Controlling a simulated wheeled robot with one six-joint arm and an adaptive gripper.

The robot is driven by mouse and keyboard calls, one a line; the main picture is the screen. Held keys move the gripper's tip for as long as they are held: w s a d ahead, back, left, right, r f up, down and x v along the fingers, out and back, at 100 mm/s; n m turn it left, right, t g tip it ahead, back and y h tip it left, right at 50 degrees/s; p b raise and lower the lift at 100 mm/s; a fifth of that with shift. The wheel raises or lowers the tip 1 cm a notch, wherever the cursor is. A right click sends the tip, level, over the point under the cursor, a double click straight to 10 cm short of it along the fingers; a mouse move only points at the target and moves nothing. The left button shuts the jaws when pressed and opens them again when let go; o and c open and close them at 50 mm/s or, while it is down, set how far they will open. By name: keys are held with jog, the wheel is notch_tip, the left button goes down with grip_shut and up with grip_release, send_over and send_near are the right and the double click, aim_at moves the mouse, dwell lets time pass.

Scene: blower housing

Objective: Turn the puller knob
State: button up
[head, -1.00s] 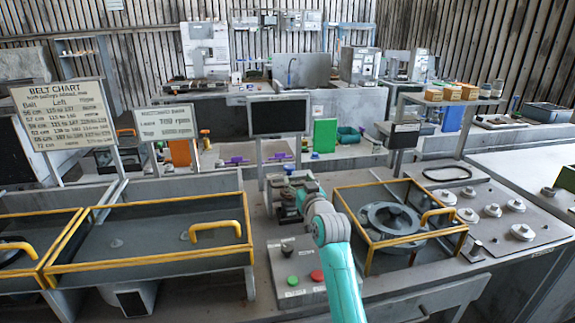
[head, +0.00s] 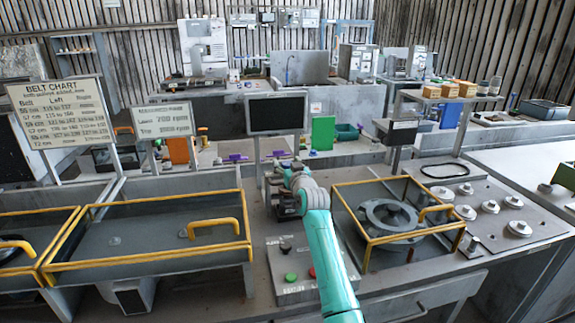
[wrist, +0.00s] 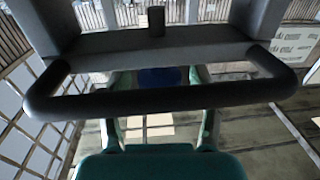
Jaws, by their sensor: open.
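In the head view my gripper (head: 287,205) is at the end of the teal arm, over the middle of the bench. Its fingers are small there and partly hidden by my wrist. In the wrist view thick dark grey parts stand wide apart at the upper left and right, and my gripper is open. A short dark cylindrical knob (wrist: 156,20) stands between them, above a dark crossbar; I cannot tell whether this is the puller knob or if anything touches it. In the head view a small dark knob (head: 285,249) sits on the control panel below my gripper.
The control panel (head: 270,265) also has a green button (head: 291,277) and a red button, partly covered by my arm. A yellow-framed guard (head: 372,240) around a round housing is close on the right. A larger yellow-framed bin (head: 150,265) is on the left.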

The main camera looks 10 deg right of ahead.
jog(key=c, duration=1.2)
jog(key=shift+o, duration=0.2)
jog(key=shift+m+h, duration=1)
jog(key=shift+h, duration=0.6)
jog(key=shift+a+h, duration=0.1)
jog(key=shift+h, duration=0.2)
jog(key=shift+m+g+h, duration=0.7)
jog(key=shift+m+h, duration=1)
jog(key=shift+h, duration=0.6)
jog(key=shift+m+h, duration=0.4)
jog(key=shift+h, duration=0.1)
